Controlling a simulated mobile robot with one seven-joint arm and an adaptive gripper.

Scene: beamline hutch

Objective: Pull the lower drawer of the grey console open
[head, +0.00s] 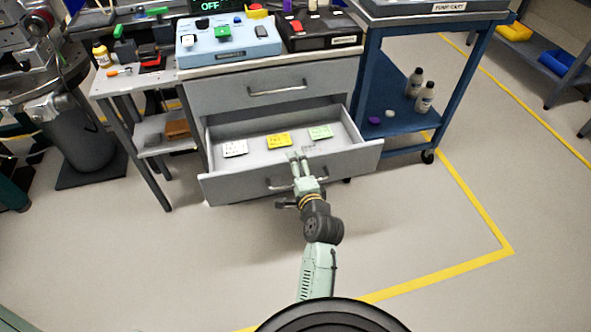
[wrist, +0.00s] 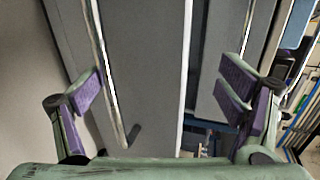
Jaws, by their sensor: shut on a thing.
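The grey console (head: 225,93) stands in the middle of the head view. Its lower drawer (head: 230,189) is pulled well out, and its inside shows. My gripper (head: 299,168) is at the middle of the drawer front, at the handle (head: 271,184), which it partly hides. In the wrist view the handle bar (wrist: 104,70) runs beside the left finger pad, and the fingers (wrist: 162,92) stand wide apart around it. The upper drawer (head: 235,94) is closed.
White, yellow (head: 278,139) and green cards lie in the lower drawer. A blue cart (head: 399,137) with bottles stands right of the console, a small side table (head: 120,82) left of it. The floor in front is clear, with yellow tape lines (head: 440,265).

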